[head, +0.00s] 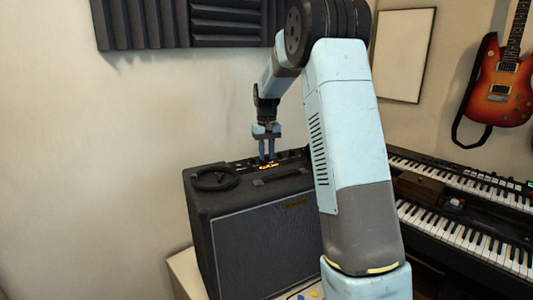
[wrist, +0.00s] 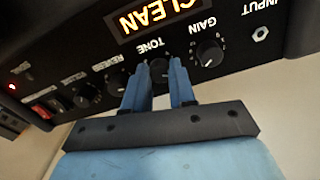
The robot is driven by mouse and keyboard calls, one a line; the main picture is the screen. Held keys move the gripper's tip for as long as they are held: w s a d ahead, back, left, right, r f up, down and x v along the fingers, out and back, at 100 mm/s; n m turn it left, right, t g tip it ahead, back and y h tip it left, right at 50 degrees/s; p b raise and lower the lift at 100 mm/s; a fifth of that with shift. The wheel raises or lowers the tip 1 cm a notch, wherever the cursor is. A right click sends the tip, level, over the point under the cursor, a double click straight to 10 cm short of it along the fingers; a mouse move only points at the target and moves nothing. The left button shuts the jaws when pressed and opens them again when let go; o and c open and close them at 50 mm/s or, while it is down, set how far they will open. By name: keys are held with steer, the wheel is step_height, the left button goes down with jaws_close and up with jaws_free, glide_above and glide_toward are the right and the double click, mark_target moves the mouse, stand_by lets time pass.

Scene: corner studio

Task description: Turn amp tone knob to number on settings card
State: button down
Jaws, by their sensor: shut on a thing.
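The black amp (head: 262,240) stands with its control panel along the top, below my gripper (head: 267,157). In the wrist view the tone knob (wrist: 159,68) sits under the upside-down TONE label, between the blue fingers of my gripper (wrist: 160,66). My gripper is shut on this knob, one finger on each side. The fingers cover part of the knob, and I cannot read its setting. I cannot make out a settings card in either view.
The gain knob (wrist: 208,52) is close to one finger, and the reverb knob (wrist: 117,84) is close to the other. A lit CLEAN display (wrist: 155,15) is on the panel. A coiled black cable (head: 213,178) lies on the amp. Keyboards (head: 465,235) stand at right.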

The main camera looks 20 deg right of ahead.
mark_target(266, 155)
steer(key=shift+w+n, duration=0.1)
steer(key=shift+n, duration=1.2)
steer(key=shift+r, duration=0.1)
steer(key=c, duration=0.9)
jaws_free()
steer(key=shift+c, duration=0.2)
step_height(266, 155, up, 14)
steer(key=shift+f, duration=0.25)
